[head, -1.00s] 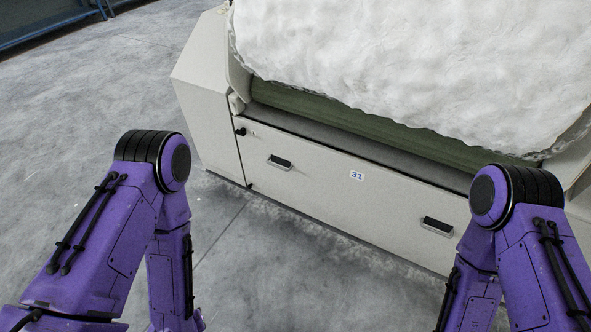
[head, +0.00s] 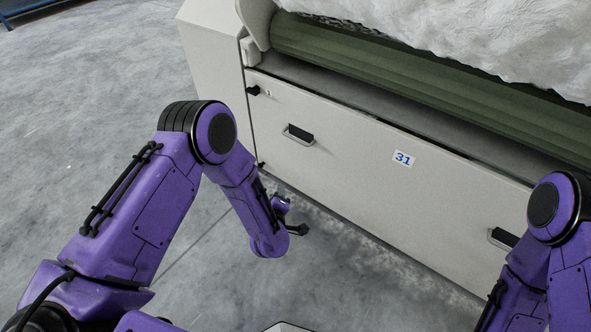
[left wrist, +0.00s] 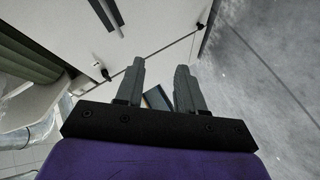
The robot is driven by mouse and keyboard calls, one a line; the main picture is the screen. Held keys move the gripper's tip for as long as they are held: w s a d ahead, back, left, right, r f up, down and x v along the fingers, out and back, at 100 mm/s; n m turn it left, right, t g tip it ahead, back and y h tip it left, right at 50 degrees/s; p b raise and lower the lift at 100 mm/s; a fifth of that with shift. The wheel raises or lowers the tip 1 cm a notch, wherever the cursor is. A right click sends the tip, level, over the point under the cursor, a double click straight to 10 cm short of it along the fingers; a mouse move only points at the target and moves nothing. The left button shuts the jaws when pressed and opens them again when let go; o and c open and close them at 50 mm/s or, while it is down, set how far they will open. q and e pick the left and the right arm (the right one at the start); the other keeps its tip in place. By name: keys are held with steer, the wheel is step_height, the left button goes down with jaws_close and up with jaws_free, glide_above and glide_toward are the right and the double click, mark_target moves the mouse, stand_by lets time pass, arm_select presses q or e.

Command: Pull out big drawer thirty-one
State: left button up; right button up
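Drawer thirty-one has a wide pale front (head: 350,180) with a "31" label (head: 403,158); it looks closed, flush in the machine. Its left handle (head: 299,134) and right handle (head: 503,238) are dark recessed pulls. My left gripper (head: 294,218) is low in front of the drawer's left part, below the left handle and apart from it. In the left wrist view its fingers (left wrist: 161,80) are spread with a gap, and the drawer front (left wrist: 160,20) lies beyond, with a dark handle (left wrist: 111,14) at the top. My right gripper is out of view; only its arm shows.
A small black knob (head: 253,90) sits at the drawer's upper left corner. Above the drawer are a green roller (head: 400,75) and white fibre (head: 480,35). Grey floor (head: 90,120) is open at left. A blue frame (head: 30,8) stands far back.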

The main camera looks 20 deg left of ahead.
arm_select(q)
steer(key=w+d+f+n+t+y+b, duration=0.25)
steer(key=w+f+n+b, duration=0.2)
steer(key=w+b, duration=0.35)
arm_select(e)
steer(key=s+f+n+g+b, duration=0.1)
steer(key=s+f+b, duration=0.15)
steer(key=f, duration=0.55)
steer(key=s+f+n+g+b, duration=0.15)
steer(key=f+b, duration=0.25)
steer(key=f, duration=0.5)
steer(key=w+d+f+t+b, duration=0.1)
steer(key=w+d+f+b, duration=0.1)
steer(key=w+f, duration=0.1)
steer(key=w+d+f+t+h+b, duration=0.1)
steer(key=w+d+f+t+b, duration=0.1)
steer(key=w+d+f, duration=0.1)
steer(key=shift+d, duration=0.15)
arm_select(q)
steer(key=w+a+r+n+t+y, duration=0.1)
steer(key=w+r+n, duration=0.1)
steer(key=w, duration=0.5)
steer(key=w+a+r+n+t+y, duration=0.1)
steer(key=w+a+r+n, duration=0.1)
steer(key=w, duration=0.6)
steer(key=shift+r+n, duration=0.55)
steer(key=shift+n, duration=0.2)
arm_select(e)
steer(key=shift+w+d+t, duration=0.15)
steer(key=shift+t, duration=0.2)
